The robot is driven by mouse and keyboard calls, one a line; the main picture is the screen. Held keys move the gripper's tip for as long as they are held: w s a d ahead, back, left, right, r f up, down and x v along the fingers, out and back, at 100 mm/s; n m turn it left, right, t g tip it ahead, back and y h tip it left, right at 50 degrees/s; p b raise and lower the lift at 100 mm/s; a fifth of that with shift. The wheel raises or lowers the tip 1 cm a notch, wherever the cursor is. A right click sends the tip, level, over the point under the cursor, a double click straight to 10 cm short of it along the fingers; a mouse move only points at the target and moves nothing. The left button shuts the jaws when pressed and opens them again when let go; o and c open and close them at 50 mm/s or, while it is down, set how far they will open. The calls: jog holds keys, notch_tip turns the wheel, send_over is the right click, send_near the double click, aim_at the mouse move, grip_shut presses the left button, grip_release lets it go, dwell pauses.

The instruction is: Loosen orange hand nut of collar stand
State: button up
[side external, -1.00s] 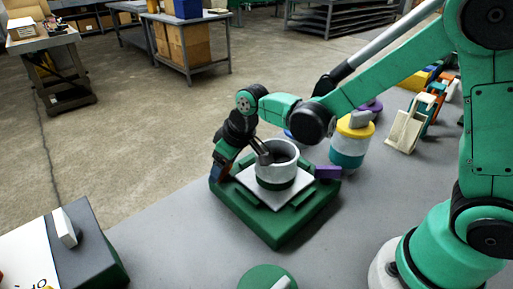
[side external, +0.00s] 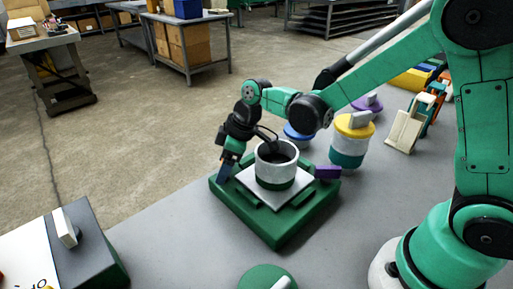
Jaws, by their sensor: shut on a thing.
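The collar stand (side external: 276,229) is a green square base with a pale plate and an upright grey round collar (side external: 277,171) that has a green lower band. A purple block (side external: 327,172) sticks out at its right corner. My gripper (side external: 226,168) points down at the stand's left corner, beside the collar. It is shut there, and its dark and blue parts cover what it holds. The orange hand nut is hidden or too small to make out clearly at that spot.
Behind the stand are a white and teal jar with a yellow lid (side external: 353,134) and a blue-lidded one (side external: 298,133). A grey and green box (side external: 82,249) stands at front left, and a green round lid (side external: 267,278) at the front. Bare tabletop (side external: 180,225) lies between.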

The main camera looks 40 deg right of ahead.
jog(key=o, duration=1.3)
jog(key=shift+v, duration=2.8)
